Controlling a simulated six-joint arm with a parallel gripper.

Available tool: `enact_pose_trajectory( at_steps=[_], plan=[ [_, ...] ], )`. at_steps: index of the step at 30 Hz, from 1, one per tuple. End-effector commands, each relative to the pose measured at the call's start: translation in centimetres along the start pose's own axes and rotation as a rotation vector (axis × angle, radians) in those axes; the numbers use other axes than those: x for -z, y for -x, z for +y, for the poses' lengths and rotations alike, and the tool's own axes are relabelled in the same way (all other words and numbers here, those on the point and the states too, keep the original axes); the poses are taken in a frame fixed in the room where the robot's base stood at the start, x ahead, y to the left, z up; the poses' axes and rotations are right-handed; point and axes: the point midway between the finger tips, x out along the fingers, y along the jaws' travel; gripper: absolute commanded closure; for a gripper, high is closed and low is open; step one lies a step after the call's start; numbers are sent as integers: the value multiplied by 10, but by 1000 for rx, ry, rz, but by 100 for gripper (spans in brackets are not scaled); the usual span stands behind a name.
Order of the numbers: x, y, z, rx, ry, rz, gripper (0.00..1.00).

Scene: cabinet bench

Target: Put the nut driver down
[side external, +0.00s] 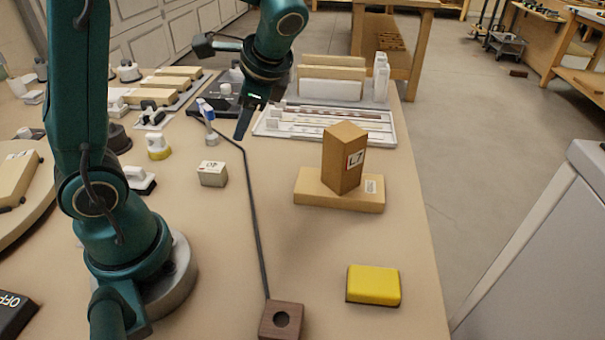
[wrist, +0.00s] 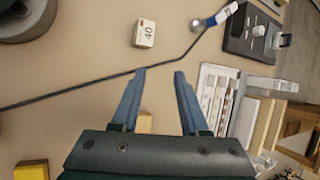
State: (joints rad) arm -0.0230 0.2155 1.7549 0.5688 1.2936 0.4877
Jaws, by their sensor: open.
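My gripper (side external: 241,134) is open above the bench, and it also shows in the wrist view (wrist: 160,74) with nothing between its fingertips. A small blue-and-white item (side external: 207,111) with a round grey end stands or leans on the bench left of my gripper. It also shows in the wrist view (wrist: 222,14), beyond the fingers at the top, apart from them. It may be the nut driver, but I cannot tell for sure. No other nut driver is clear.
A dark line (side external: 255,215) runs along the bench to a brown block with a hole (side external: 282,320). A small labelled box (side external: 212,174) is nearby. A tall cardboard box (side external: 344,158) stands on a flat one at right. A yellow block (side external: 373,285) lies in front; bare bench surrounds it.

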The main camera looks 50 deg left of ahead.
Motion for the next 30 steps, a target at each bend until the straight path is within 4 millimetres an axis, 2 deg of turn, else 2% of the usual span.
enact_pose_trajectory(
  at_steps=[1,6,15,21,30],
  plan=[
    [-3,10,10,-10,62,67,56],
    [-7,36,48,-80,278,282,56],
    [-8,68,106,-249,629,609,56],
    [-6,75,123,-322,744,708,56],
    [-5,76,125,-335,761,720,56]
  ],
)
